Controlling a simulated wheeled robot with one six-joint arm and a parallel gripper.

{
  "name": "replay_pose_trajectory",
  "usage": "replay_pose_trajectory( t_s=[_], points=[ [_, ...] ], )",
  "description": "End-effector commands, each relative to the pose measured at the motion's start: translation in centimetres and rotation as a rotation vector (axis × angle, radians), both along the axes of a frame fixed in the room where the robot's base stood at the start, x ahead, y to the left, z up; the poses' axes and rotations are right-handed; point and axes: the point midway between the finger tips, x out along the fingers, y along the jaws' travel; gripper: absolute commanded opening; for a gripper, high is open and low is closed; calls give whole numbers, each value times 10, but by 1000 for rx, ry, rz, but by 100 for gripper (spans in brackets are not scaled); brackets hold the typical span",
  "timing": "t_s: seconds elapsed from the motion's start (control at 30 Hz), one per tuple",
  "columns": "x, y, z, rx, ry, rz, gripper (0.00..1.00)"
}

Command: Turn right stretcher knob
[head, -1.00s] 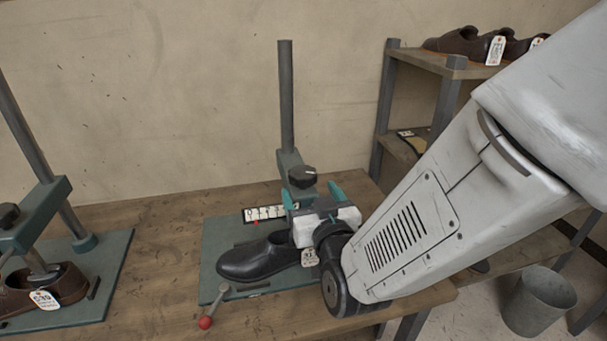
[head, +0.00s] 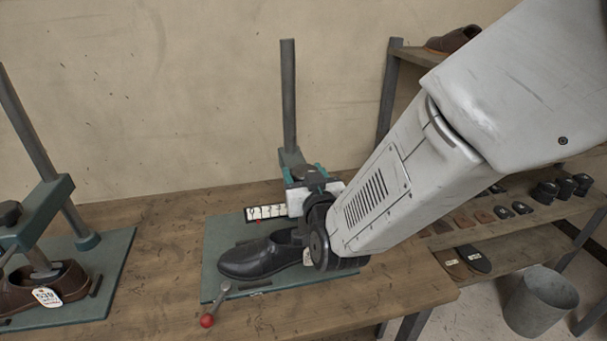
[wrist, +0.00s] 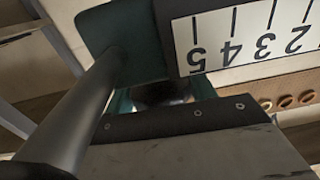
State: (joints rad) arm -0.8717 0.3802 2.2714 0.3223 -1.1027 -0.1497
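The right stretcher has a green base plate (head: 217,262), a grey upright post (head: 288,95) and a white number scale (head: 265,212). A black shoe (head: 252,260) sits on it. My gripper (head: 305,172) is at the foot of the post, where the dark knob is. The knob is largely hidden by my gripper in the head view. In the wrist view the post, a green bracket (wrist: 125,40) and the scale (wrist: 245,38) are close. A dark shape between green parts there is mostly covered, so I cannot tell whether the fingers grip the knob.
A left stretcher (head: 40,215) holds a brown shoe (head: 45,288). A lever with a red ball (head: 207,320) sticks out in front of the right base plate. A shelf (head: 520,225) with shoe parts and a grey bucket (head: 540,300) stand at the right.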

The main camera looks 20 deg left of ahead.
Motion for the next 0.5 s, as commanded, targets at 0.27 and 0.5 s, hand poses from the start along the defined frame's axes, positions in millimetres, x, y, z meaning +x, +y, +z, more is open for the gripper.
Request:
replay_pose_trajectory(
  t_s=[0.27,0.5],
  points=[
    [-1,0,0,0,0,-13,32],
    [-1,1,0,0,1,-108,32]
  ],
)
